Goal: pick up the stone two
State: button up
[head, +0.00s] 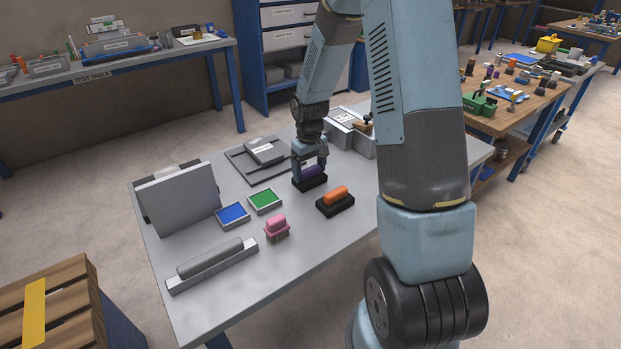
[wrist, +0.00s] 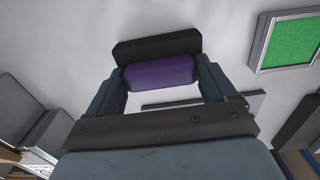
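A stone with a purple handle on a black base (head: 313,172) sits near the middle of the table, apparently resting on it. It also shows in the wrist view, with the purple handle (wrist: 160,73) in front of the black base. My gripper (head: 310,160) is directly over it, pointing down. In the wrist view the fingers (wrist: 159,80) stand wide apart, one at each end of the purple handle. I see no clear gap, but cannot tell if they press on it. A similar stone with an orange handle (head: 336,193) lies nearby. No number labels are readable.
A pink brush (head: 277,228), a green tray (head: 265,201), a blue tray (head: 233,215) and a long grey bar (head: 211,262) lie to the left and front. A grey panel (head: 180,200) stands at the left; a grey box (head: 350,130) stands behind. The front right is clear.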

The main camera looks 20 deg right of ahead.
jog(key=c, duration=0.7)
jog(key=shift+r, duration=0.35)
notch_tip(320, 180, up, 2)
jog(key=shift+w+r, duration=0.1)
jog(key=s+d+r, duration=0.6)
jog(key=s+r, duration=0.4)
jog(key=s, duration=0.2)
jog(key=shift+s+d, duration=0.2)
jog(key=shift+d, duration=0.2)
